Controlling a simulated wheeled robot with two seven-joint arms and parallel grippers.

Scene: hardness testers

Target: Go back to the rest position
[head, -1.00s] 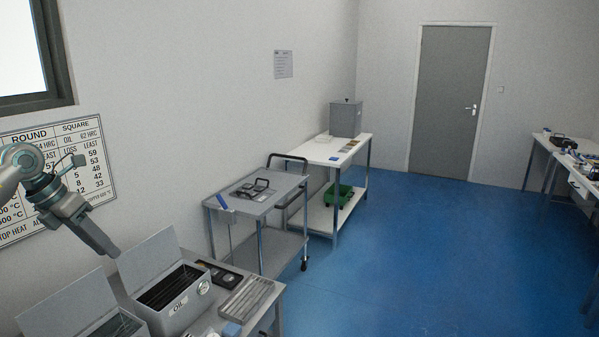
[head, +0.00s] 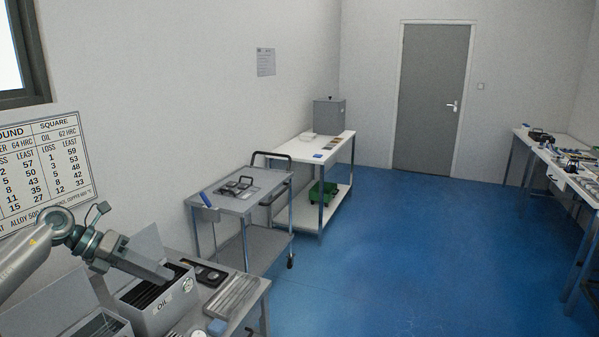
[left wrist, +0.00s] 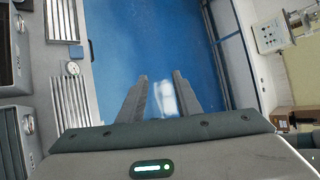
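My left gripper (head: 150,264) reaches in from the left in the head view, raised in front of the open lid of the box marked OIL (head: 155,300). In the left wrist view its two fingers (left wrist: 160,82) stand apart, with blue floor and a pale, blurred patch showing between them. Nothing is held between the fingers. My right gripper is in neither view.
The bench at lower left holds a second open box (head: 100,325), a ribbed metal tray (head: 232,295) and a dark case (head: 205,272). A grey cart (head: 238,200) and a white table (head: 330,146) stand beyond. Blue floor (head: 400,260) is clear; another bench (head: 560,160) stands right.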

